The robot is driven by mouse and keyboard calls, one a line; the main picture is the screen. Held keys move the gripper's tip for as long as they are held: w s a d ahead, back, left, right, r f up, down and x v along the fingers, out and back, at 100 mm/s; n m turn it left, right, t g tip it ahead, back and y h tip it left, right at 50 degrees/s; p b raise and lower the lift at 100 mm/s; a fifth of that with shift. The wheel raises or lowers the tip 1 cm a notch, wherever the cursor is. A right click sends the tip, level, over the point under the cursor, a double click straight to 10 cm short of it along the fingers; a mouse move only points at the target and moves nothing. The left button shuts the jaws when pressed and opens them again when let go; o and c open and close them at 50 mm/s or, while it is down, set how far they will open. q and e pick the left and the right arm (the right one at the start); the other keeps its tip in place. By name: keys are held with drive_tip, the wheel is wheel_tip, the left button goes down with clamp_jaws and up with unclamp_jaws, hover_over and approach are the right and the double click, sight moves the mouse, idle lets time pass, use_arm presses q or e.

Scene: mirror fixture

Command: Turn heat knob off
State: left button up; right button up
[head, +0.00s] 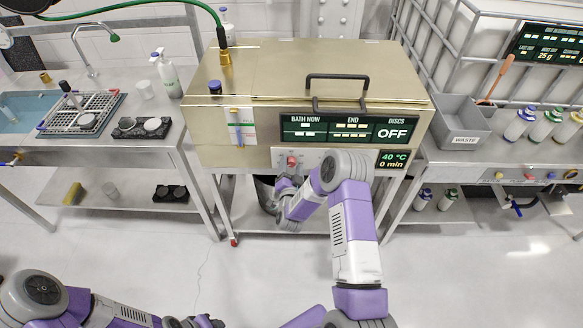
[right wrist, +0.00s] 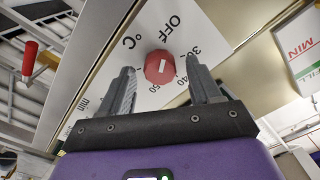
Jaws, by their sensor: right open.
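The heat knob (right wrist: 160,67) is a red dial with a white mark, set in a pale scale panel (right wrist: 205,45) printed OFF, 30, 40, 50 and °C. I cannot tell which end of its mark points to the scale. In the head view the red knob (head: 292,161) shows on the front of the brass-coloured bath (head: 235,165). My right gripper (right wrist: 160,78) is open, with one finger on each side of the knob and gaps visible. It is just below the knob in the head view (head: 284,184).
The display (head: 393,159) reads 40 °C and 0 min; the panel above (head: 348,128) shows OFF under DISCS. A handle (head: 337,90) stands on the lid. A grey waste bin (head: 460,127) and bottles are at right, a sink bench (head: 150,150) at left.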

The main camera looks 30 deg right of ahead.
drive_tip(key=p+v, duration=0.1)
drive_tip(key=v, duration=0.6)
drive_tip(key=shift+s, duration=0.3)
drive_tip(key=shift+a, duration=0.1)
drive_tip(key=s+a+f+n+g+y+p, duration=0.1)
drive_tip(key=s+a+f+n+g+y, duration=0.45)
drive_tip(key=a+f+y, duration=0.45)
drive_tip(key=s+a+f+n+g+y, duration=0.1)
drive_tip(key=s+a+g, duration=0.3)
drive_tip(key=s, duration=0.5)
drive_tip(key=s+a+f+n+g+y+p, duration=0.1)
drive_tip(key=s+a+n+g+y, duration=0.1)
drive_tip(key=s+a+n+g, duration=0.2)
drive_tip(key=s+a+g, duration=0.1)
drive_tip(key=s+a, duration=0.2)
drive_tip(key=s, duration=0.2)
drive_tip(key=shift+s+n+y, duration=0.3)
drive_tip(key=shift+n+y, duration=0.05)
drive_tip(key=shift+y, duration=0.05)
drive_tip(key=shift+f, duration=0.1)
